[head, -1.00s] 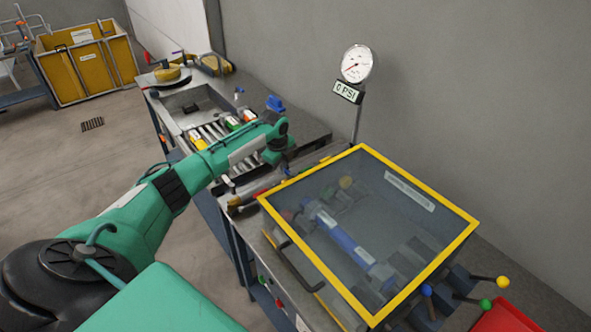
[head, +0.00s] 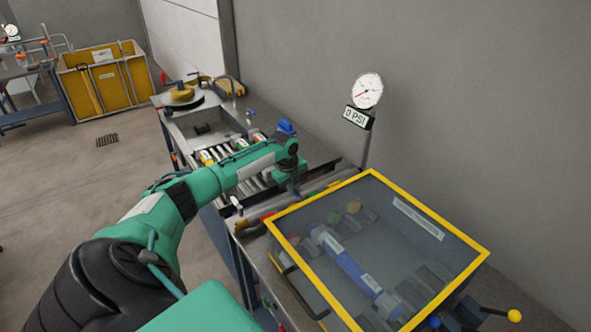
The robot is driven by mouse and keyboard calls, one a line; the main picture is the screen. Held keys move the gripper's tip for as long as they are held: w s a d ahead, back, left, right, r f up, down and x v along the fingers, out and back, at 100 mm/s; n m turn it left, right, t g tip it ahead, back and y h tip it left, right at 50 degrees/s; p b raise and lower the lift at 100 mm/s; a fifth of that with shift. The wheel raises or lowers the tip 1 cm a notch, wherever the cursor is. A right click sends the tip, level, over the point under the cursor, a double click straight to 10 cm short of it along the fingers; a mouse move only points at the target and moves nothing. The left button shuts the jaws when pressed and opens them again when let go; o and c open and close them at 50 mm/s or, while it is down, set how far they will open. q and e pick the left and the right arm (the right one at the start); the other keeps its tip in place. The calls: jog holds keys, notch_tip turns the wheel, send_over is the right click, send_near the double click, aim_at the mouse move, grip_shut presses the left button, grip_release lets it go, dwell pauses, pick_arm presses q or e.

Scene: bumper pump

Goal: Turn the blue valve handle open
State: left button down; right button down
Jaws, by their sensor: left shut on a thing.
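A small blue ball knob (head: 434,321) shows at the bottom edge, beside the front right of the yellow-framed box; how its lever is turned cannot be made out. A blue block-shaped part (head: 287,127) stands on the bench just behind my left wrist; I cannot tell if it is a valve handle. My left gripper (head: 292,190) points down beside the box's far left corner. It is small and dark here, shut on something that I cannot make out. My right gripper is not in view.
The yellow-framed clear-lidded box (head: 385,240) covers a blue cylinder (head: 350,262) and other parts. A gauge (head: 367,91) stands behind it, with a sign (head: 357,117) reading 0 PSI. A yellow-knobbed lever (head: 514,315) juts out at the lower right. A roller tray (head: 215,155) lies beyond my arm.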

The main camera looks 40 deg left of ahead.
pick_arm(q)
jog(key=c, duration=1.4)
grip_release()
jog(key=shift+d, duration=0.1)
jog(key=shift+r, duration=0.15)
jog(key=shift+r, duration=0.3)
jog(key=s+r+b, duration=0.1)
jog(key=r, duration=0.3)
jog(key=r+b, duration=0.1)
jog(key=r, duration=0.3)
jog(key=s+r+b, duration=0.1)
jog(key=r+b, duration=0.1)
jog(key=r, duration=0.2)
jog(key=shift+s+a+r, duration=0.3)
jog(key=shift+r, duration=0.05)
